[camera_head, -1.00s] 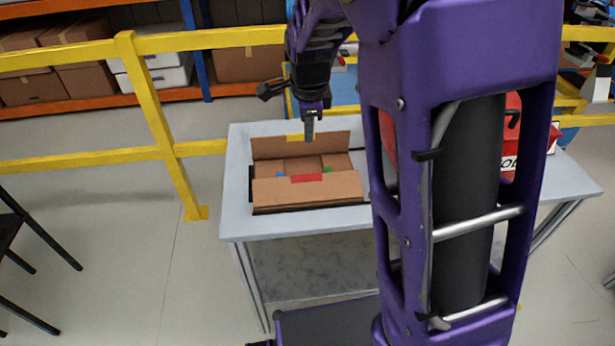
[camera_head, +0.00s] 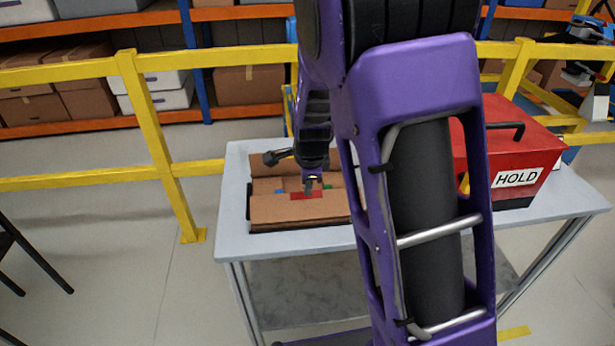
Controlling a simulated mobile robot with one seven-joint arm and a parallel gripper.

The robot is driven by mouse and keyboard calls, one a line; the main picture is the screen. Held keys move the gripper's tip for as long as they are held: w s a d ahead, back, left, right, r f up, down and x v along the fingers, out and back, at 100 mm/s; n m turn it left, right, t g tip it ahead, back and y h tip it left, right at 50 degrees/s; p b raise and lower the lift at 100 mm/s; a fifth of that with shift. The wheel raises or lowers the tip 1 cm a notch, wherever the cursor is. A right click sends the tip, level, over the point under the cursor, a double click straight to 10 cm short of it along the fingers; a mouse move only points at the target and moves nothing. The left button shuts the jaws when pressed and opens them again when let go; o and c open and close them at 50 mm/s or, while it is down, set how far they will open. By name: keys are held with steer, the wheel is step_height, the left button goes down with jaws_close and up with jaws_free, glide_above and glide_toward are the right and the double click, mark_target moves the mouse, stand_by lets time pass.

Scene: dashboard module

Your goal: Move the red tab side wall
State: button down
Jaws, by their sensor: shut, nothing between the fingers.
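A cardboard box (camera_head: 290,211) lies on the grey table, left of my arm. The red tab (camera_head: 304,195) marks its near side wall or flap, which slopes up toward the box's middle. My gripper (camera_head: 311,185) points down right at the red tab, its fingers shut and empty. I cannot tell whether the fingertips touch the flap. Small blue (camera_head: 279,191) and green (camera_head: 324,187) tabs show beside the gripper. The far flap (camera_head: 268,163) is partly hidden by my gripper and wrist, and its yellow tab is not visible.
A red case labelled HOLD (camera_head: 510,160) stands on the right of the table (camera_head: 237,205), partly behind my arm. A yellow railing (camera_head: 75,180) and shelves with boxes are behind. The table's left edge strip is clear.

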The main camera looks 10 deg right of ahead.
steer(key=shift+w+f, duration=0.25)
steer(key=shift+f, duration=0.45)
steer(key=shift+w+d+f+g+p, duration=0.1)
steer(key=shift+w+f+g+p, duration=0.25)
steer(key=shift+p, duration=0.8)
steer(key=shift+w+f, duration=0.35)
steer(key=shift+f, duration=0.1)
steer(key=shift+r, duration=0.1)
